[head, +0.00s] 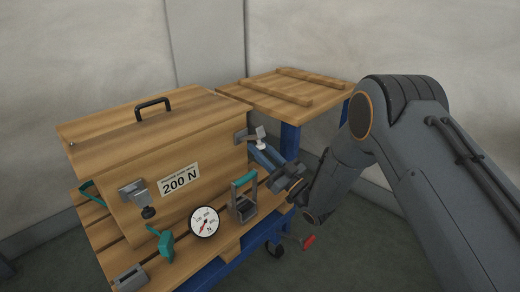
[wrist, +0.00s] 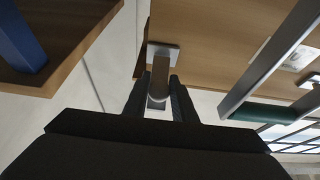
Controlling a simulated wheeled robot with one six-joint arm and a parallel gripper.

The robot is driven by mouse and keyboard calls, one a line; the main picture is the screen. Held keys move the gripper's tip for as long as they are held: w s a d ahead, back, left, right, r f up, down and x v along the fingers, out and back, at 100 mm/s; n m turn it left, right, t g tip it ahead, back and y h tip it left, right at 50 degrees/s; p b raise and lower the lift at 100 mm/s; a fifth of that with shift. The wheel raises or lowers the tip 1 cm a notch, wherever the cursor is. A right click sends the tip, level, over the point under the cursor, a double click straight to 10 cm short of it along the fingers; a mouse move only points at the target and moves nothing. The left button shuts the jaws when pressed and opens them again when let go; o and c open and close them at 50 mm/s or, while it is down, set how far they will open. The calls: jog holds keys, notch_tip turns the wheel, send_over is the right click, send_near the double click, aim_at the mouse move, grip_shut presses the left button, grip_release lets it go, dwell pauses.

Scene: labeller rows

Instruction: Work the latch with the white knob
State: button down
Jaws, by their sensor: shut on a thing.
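The latch with the white knob (head: 260,131) is on the right end of the wooden box's front (head: 175,170). In the wrist view its metal plate (wrist: 164,50) and lever (wrist: 160,74) show, with the pale knob (wrist: 156,103) between my fingers. My gripper (head: 260,146) reaches up to this latch from the lower right. In the wrist view my gripper (wrist: 157,90) has one dark finger on each side of the knob and is shut on it. The fingers hide the knob's sides.
A second latch with a black knob (head: 148,212) is on the box's left front. A dial gauge (head: 204,222), a green-handled frame (head: 243,198) and a green tool (head: 166,244) stand along the front. A wooden-topped blue stand (head: 283,91) is behind on the right.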

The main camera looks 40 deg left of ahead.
jog(key=shift+a+r, duration=0.1)
jog(key=shift+r, duration=0.05)
jog(key=c, duration=1.5)
grip_release()
jog(key=shift+d+f, duration=0.3)
jog(key=shift+d, duration=0.1)
jog(key=shift+p+v, duration=0.4)
jog(key=shift+v, duration=3.1)
